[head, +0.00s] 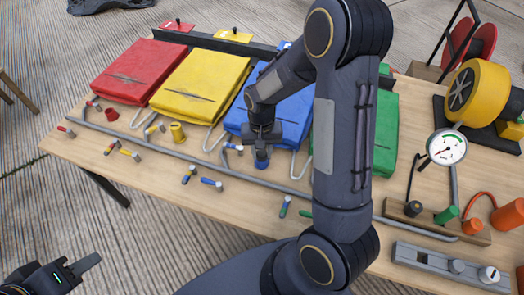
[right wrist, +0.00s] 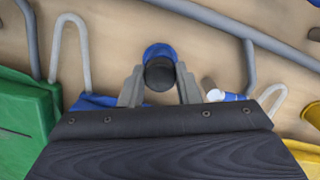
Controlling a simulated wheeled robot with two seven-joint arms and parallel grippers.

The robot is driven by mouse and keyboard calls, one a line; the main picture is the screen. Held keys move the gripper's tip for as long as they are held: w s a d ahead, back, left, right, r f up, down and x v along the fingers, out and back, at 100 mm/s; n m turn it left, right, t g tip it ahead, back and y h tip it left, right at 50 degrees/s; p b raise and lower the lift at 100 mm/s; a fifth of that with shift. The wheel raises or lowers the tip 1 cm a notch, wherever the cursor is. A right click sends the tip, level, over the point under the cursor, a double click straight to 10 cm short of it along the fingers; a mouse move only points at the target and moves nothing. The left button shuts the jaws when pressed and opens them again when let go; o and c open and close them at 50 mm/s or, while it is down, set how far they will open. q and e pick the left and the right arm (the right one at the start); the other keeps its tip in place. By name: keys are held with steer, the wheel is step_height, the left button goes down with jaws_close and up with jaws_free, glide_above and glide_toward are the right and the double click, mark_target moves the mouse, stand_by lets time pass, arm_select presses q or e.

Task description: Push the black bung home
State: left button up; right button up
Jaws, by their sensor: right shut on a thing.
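My right gripper (head: 262,148) is over the table in front of the blue folded piece, pointing down; it also shows in the right wrist view (right wrist: 160,82). It is shut on the black bung (right wrist: 159,74), a dark round plug between its fingertips. The bung overlaps a round blue fitting (right wrist: 159,50), also seen in the head view (head: 262,161). I cannot tell how deep the bung sits in it. My left gripper (head: 88,262) is at the bottom left, away from the table; its finger gap is not clear.
Red (head: 140,70), yellow (head: 200,85), blue (head: 290,118) and green (head: 384,135) folded pieces lie in a row on the wooden table (head: 150,185). A grey pipe (head: 195,160) runs along the front. A gauge (head: 446,147) and yellow blower (head: 478,88) stand right.

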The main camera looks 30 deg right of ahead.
steer(key=shift+s+f, duration=0.3)
steer(key=shift+f, duration=0.35)
steer(key=o, duration=0.8)
steer(key=shift+c, duration=0.2)
steer(key=o, duration=0.4)
steer(key=shift+f, duration=0.1)
steer(key=r, duration=0.2)
steer(key=w+r+p, duration=0.1)
steer(key=r, duration=0.5)
steer(key=shift+w+r+p, duration=0.2)
steer(key=shift+w+p, duration=0.05)
steer(key=shift+p, duration=0.05)
steer(key=shift+a+r, duration=0.1)
steer(key=shift+r, duration=0.3)
steer(key=shift+r, duration=0.1)
